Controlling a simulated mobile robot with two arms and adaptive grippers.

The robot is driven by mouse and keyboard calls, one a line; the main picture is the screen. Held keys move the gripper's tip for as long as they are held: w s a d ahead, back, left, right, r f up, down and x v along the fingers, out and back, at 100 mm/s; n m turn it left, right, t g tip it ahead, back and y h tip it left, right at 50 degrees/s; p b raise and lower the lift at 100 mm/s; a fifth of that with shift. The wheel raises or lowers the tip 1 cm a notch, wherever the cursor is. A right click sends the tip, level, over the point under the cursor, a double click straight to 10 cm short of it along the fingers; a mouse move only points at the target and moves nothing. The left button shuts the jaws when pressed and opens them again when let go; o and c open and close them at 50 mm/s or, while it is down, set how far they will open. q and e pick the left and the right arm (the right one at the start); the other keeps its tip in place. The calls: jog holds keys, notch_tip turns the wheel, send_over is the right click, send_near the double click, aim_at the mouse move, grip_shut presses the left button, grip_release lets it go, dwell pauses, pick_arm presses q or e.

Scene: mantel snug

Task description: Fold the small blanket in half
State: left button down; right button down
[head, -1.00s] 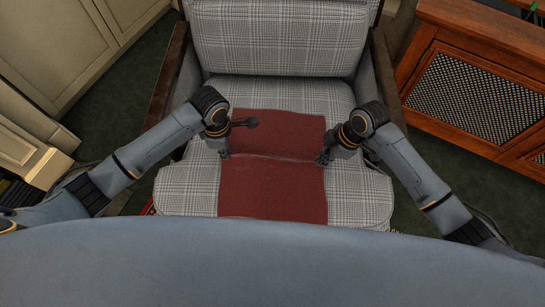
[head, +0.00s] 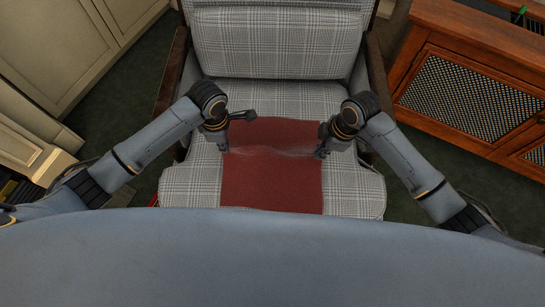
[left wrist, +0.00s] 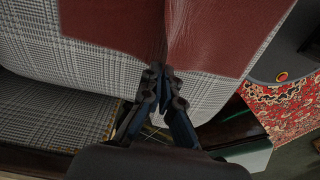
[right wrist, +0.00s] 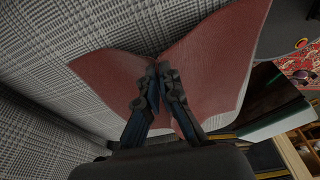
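The small red blanket (head: 272,185) lies on the seat of a checked armchair. A raised crease runs across it between my two grippers, and its far part (head: 285,132) slopes behind the crease. My left gripper (head: 223,150) is at the left side edge, and my right gripper (head: 320,153) is at the right side edge. In the left wrist view my left fingers (left wrist: 160,70) are closed on the blanket, which puckers at the tips. In the right wrist view my right fingers (right wrist: 157,68) are closed together on the blanket (right wrist: 210,65), with folds spreading from them.
The armchair seat (head: 185,185) is bare checked cloth on both sides of the blanket. The backrest cushion (head: 278,45) stands behind, with wooden armrests at the sides. A wooden cabinet with lattice doors (head: 455,95) is at the right, and pale cabinets (head: 60,50) are at the left.

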notch_tip(320, 180, up, 18)
jog(key=h+p, duration=0.2)
jog(key=p, duration=1.4)
jog(key=shift+a+f+h+p, duration=0.15)
jog(key=shift+f+h+p, duration=0.05)
jog(key=shift+h+p, duration=0.1)
jog(key=shift+w, duration=0.1)
